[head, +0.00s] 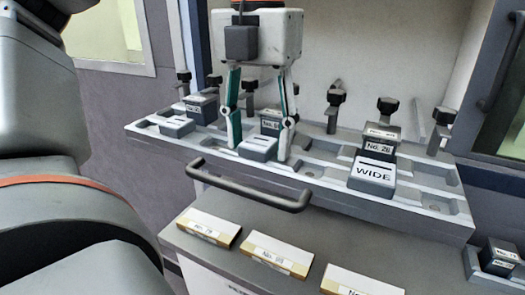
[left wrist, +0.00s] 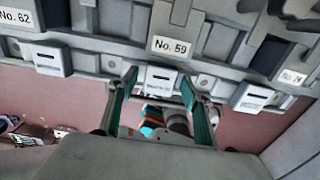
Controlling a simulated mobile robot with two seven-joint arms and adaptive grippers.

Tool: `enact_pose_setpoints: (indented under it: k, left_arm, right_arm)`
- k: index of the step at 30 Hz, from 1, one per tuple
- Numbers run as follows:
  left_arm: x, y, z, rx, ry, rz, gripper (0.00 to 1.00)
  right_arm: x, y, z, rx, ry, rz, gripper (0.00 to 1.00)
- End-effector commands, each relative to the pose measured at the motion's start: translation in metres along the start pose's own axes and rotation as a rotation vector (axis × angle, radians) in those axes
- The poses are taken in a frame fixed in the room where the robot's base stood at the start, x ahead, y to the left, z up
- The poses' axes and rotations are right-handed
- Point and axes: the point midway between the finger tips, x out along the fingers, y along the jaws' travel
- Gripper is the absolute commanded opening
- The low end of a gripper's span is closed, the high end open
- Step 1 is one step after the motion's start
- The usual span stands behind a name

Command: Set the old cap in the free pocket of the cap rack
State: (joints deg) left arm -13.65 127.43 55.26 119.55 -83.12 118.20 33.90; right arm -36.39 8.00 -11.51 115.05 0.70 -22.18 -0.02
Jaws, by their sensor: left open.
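The long grey cap rack (head: 330,205) has a row of pockets, with several blocks and caps in it. My left gripper (head: 260,138) points down over its middle, open, with one finger on each side of a small slotted grey cap (head: 258,150). This cap also shows between the fingers in the left wrist view (left wrist: 158,78); its label is too small to read. I cannot tell whether the fingers touch it. Another slotted cap (head: 177,127) sits to the left, and a cap marked WIDE (head: 372,177) to the right. An empty pocket (head: 313,170) shows between the middle cap and the WIDE cap. My right gripper is not in view.
A block marked No. 26 (head: 380,139) stands behind the WIDE cap. Dark-topped posts (head: 335,98) line the rack's back. A dark handle bar (head: 248,186) juts out in front. Labelled strips (head: 278,253) lie below. More labelled blocks (head: 499,257) stand at lower right.

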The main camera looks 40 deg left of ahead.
Motion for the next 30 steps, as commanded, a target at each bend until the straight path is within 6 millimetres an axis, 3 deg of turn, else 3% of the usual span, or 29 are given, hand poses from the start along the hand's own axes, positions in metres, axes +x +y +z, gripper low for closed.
enact_pose_setpoints:
  k: [10, 19, 21, 25, 30]
  left_arm:
    - [0.002, 0.000, 0.000, 0.000, 0.000, 0.000, 0.47]
    - [0.002, 0.000, 0.000, 0.000, 0.000, 0.000, 0.08]
    - [0.001, 0.000, 0.000, 0.000, -0.001, 0.000, 0.07]
    - [-0.017, 0.000, -0.001, -0.002, -0.008, -0.001, 0.07]
    - [-0.049, 0.000, -0.001, -0.003, -0.007, -0.001, 0.07]
  right_arm:
    - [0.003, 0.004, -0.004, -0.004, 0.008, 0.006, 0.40]
    - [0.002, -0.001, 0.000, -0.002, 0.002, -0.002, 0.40]
    - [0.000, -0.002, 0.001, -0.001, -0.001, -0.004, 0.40]
    - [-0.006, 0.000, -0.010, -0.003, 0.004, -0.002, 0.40]
    - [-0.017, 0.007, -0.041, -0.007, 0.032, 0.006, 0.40]
